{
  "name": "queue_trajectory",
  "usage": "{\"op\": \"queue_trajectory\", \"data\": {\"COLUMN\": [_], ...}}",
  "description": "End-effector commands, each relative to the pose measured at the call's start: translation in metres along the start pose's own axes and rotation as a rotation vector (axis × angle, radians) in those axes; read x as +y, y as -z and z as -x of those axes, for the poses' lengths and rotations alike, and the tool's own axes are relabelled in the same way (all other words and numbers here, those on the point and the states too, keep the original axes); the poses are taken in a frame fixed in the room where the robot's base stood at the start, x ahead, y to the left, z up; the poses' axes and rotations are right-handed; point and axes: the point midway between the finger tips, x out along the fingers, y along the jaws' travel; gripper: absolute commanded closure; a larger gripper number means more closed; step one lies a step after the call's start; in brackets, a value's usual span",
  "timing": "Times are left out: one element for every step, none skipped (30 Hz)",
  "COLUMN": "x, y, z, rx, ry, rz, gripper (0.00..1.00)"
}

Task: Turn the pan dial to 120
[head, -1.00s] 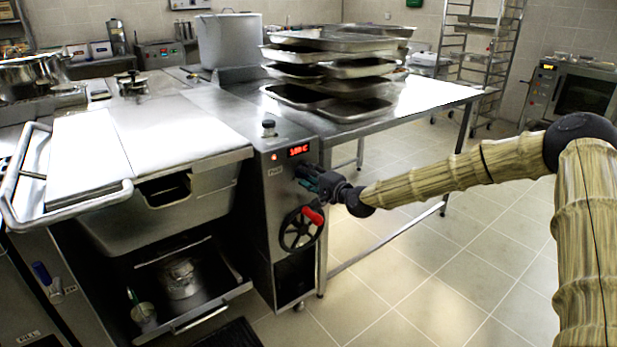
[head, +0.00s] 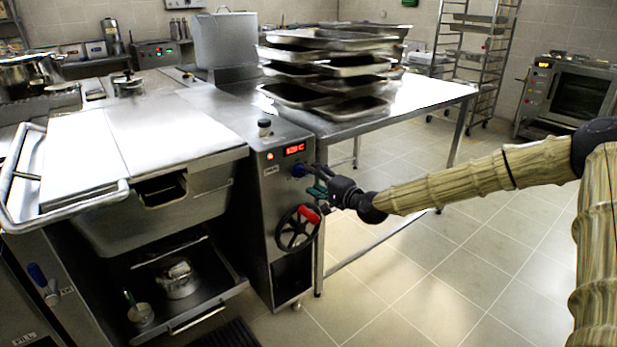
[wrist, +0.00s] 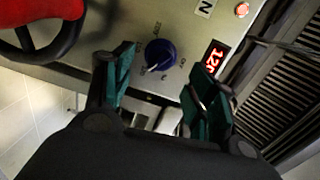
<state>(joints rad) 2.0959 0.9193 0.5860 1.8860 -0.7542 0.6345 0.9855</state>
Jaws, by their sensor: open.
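The pan dial is a round blue knob (wrist: 160,54) on the steel control panel (head: 270,185). In the head view the dial (head: 299,170) shows just beyond my gripper (head: 320,184). The red display (head: 294,149) above the dial appears to read 120, with a unit letter after it. In the wrist view the display (wrist: 213,60) is partly covered by a finger and shows "12" and part of another digit. My gripper (wrist: 165,80) is open, its green-padded fingers on either side of the dial and apart from it.
A black handwheel with a red handle (head: 298,228) sits below the dial, close to my gripper; it also shows in the wrist view (wrist: 35,25). A steel table (head: 420,95) with stacked trays (head: 325,65) stands behind.

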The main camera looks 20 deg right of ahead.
Motion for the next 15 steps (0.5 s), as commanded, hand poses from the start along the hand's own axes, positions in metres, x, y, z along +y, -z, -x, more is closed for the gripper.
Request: {"op": "queue_trajectory", "data": {"x": [-0.001, -0.001, 0.000, 0.000, 0.000, -0.001, -0.001, -0.001, 0.000, 0.000, 0.000, 0.000, -0.001, -0.001, 0.000], "y": [0.001, 0.001, 0.001, 0.001, 0.001, 0.002, 0.001, 0.001, 0.001, 0.001, 0.001, 0.001, 0.001, 0.001, 0.001], "z": [0.008, 0.013, 0.019, 0.024, 0.028, 0.034, 0.038, 0.042, 0.047, 0.050, 0.053, 0.057, 0.059, 0.061, 0.064], "rx": [0.001, 0.001, 0.002, 0.001, 0.001, 0.002, 0.002, 0.001, 0.002, 0.002, 0.002, 0.001, 0.001, 0.001, 0.002], "ry": [0.001, 0.000, 0.001, 0.001, 0.001, 0.001, 0.001, 0.000, 0.000, 0.000, 0.000, 0.000, 0.000, 0.000, 0.000], "rz": [-0.002, -0.002, -0.001, -0.002, -0.002, -0.002, -0.002, -0.002, -0.002, -0.002, -0.001, -0.002, -0.002, -0.002, -0.002], "gripper": [0.43, 0.43, 0.43, 0.43, 0.43, 0.43, 0.43, 0.43, 0.43, 0.43, 0.43, 0.43, 0.43, 0.43, 0.43]}}
